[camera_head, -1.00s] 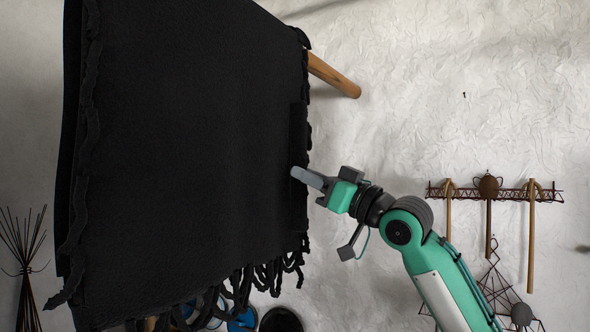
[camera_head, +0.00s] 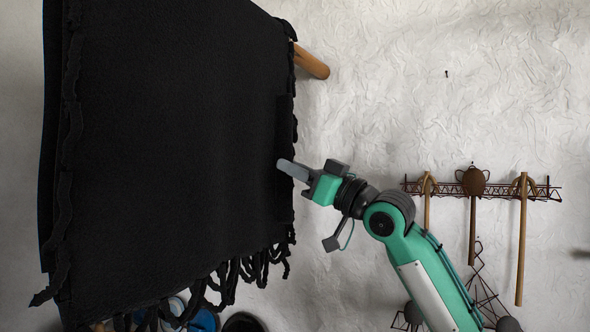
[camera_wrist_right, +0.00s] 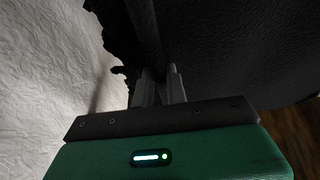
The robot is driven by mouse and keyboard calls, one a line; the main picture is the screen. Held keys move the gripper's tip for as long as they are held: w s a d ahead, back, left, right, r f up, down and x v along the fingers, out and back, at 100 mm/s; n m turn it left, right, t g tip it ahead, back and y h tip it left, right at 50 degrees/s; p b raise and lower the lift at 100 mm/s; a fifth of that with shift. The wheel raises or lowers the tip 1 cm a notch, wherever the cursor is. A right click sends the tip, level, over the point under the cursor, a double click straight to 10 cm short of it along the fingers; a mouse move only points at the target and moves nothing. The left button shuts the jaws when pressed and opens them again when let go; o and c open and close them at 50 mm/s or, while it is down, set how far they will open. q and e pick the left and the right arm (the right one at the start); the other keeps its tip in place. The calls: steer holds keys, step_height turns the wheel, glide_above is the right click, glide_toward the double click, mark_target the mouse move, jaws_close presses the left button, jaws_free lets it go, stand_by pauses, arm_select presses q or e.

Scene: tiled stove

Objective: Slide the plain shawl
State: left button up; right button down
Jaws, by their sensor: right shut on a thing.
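The plain black shawl (camera_head: 170,140) hangs folded over a wooden pole (camera_head: 311,61) and fills the left half of the head view. Its fringe dangles along the bottom and side edges. My right gripper (camera_head: 290,170) is at the shawl's right edge, about halfway down, with its fingers shut on the cloth. The wrist view shows the fingers (camera_wrist_right: 159,85) close together against the dark shawl (camera_wrist_right: 230,45); the exact grip is dim. My left gripper is not in view.
A wall rack (camera_head: 490,188) with hanging wooden-handled tools is at the right, behind my right arm. Blue and dark round objects (camera_head: 203,321) show partly below the fringe.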

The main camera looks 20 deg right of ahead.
steer(key=c, duration=1.4)
jaws_free()
steer(key=shift+s, duration=0.1)
steer(key=b+v, duration=0.6)
steer(key=v, duration=0.7)
steer(key=shift+s+d+b, duration=0.2)
steer(key=shift+s+b, duration=0.1)
steer(key=shift+b, duration=0.05)
steer(key=shift+f, duration=0.1)
